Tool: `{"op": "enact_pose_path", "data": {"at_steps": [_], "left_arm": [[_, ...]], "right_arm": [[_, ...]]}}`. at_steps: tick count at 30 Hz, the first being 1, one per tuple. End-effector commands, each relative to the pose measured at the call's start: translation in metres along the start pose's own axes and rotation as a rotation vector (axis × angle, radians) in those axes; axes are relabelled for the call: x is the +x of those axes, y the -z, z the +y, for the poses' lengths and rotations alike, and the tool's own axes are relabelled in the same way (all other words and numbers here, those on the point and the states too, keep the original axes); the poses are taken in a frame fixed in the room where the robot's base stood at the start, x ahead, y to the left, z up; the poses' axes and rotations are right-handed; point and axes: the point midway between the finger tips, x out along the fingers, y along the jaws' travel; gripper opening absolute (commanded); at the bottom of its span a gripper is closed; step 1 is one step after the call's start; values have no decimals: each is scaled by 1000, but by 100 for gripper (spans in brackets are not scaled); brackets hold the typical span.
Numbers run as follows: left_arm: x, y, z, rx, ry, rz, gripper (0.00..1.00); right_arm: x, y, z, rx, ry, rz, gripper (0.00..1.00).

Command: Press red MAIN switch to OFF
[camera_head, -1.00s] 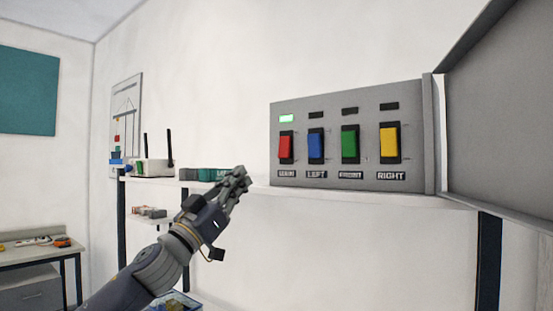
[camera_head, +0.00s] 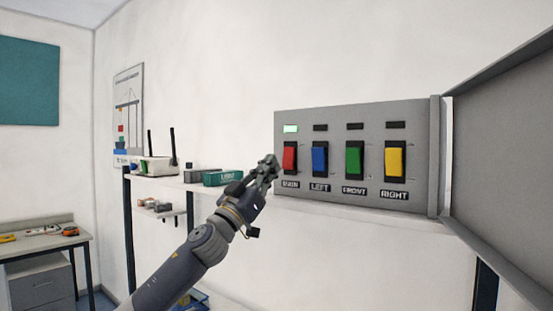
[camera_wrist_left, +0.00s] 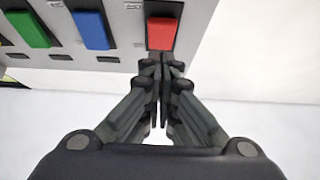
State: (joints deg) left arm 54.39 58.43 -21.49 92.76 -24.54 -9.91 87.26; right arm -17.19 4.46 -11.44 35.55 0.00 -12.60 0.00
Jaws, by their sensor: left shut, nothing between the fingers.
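The red MAIN switch (camera_head: 289,158) is the leftmost rocker on the grey switch panel (camera_head: 345,116). The indicator above it (camera_head: 290,129) is lit green-white. My left gripper (camera_head: 274,160) is shut and empty, with its fingertips just left of the red switch in the head view. In the left wrist view the shut fingertips (camera_wrist_left: 161,62) lie just at the lower edge of the red switch (camera_wrist_left: 161,33). I cannot tell whether they touch it. My right gripper is not in view.
Blue (camera_head: 320,160), green (camera_head: 354,160) and yellow (camera_head: 394,162) switches sit to the right, their indicators dark. An open panel door (camera_head: 500,150) stands at the right. A shelf with a router (camera_head: 157,166) and a green box (camera_head: 222,178) is at the left.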

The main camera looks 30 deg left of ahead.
Motion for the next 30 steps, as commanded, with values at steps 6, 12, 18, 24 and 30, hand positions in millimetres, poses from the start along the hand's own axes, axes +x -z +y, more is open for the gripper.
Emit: {"op": "enact_pose_path", "data": {"at_steps": [6,12,18,24,30], "left_arm": [[15,-19,0,-2,1,-3,0],[18,-23,0,0,-1,-4,0],[18,-23,0,0,-1,-4,0],[17,-28,0,-3,0,11,0],[18,-36,0,-4,0,72,0]], "right_arm": [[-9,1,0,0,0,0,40],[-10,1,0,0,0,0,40],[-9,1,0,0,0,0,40],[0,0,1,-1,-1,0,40],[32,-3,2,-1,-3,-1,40]]}}
